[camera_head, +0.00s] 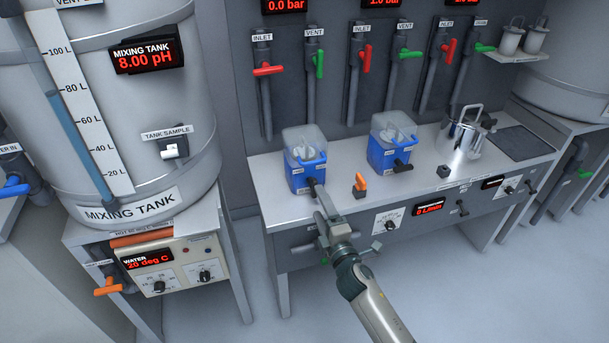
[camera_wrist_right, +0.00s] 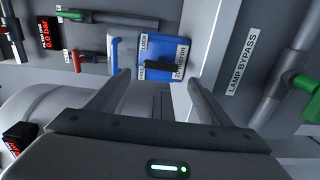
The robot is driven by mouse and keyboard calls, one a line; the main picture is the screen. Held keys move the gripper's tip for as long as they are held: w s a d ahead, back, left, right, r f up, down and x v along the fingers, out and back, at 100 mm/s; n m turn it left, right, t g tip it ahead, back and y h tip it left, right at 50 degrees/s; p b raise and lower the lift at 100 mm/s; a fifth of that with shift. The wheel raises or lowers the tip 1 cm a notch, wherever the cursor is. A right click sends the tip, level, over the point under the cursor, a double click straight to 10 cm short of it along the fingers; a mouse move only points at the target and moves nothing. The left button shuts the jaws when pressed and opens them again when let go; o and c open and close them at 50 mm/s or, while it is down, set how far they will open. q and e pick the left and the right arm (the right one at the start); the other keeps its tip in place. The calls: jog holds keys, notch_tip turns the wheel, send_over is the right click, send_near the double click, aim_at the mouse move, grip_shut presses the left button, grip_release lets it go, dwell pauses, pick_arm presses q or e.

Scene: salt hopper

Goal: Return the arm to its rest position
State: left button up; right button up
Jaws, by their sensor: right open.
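My right arm comes in from the bottom right in the head view. Its gripper (camera_head: 323,205) reaches to the bench front, just before the left blue housing (camera_head: 305,178) with its clear lid and black handle. In the right wrist view the open gripper (camera_wrist_right: 156,88) has empty space between its fingers. Beyond the fingertips is a blue face (camera_wrist_right: 178,50) with a black handle and labels reading LOCK and micron. Whether a fingertip touches the housing is unclear. My left gripper is not in view.
Red and green valve handles line the wall. The mixing tank (camera_head: 190,70) stands left. Open floor (camera_head: 440,290) lies before the bench.

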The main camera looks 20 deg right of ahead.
jog(key=shift+f, duration=0.1)
jog(key=s+f+m+g, duration=0.2)
jog(key=s+f, duration=0.2)
jog(key=f, duration=0.4)
jog(key=s+a+f+m+g, duration=0.1)
jog(key=s+f+m+g, duration=0.15)
jog(key=s+f, duration=0.4)
jog(key=s+f+m+g, duration=0.1)
jog(key=s+f+m, duration=0.15)
jog(key=f, duration=0.75)
jog(key=s+a+f+m+g, duration=0.1)
jog(key=s+f+m+g, duration=0.2)
jog(key=s+f, duration=0.7)
jog(key=s+a+f+m+g, duration=0.1)
jog(key=s+f+m+g, duration=0.2)
jog(key=s+f+m, duration=0.3)
jog(key=s+f, duration=0.4)
jog(key=s, duration=0.6)
jog(key=shift+s+a+f+y, duration=0.15)
jog(key=shift+s+a+y, duration=0.05)
jog(key=shift+a+y, duration=0.15)
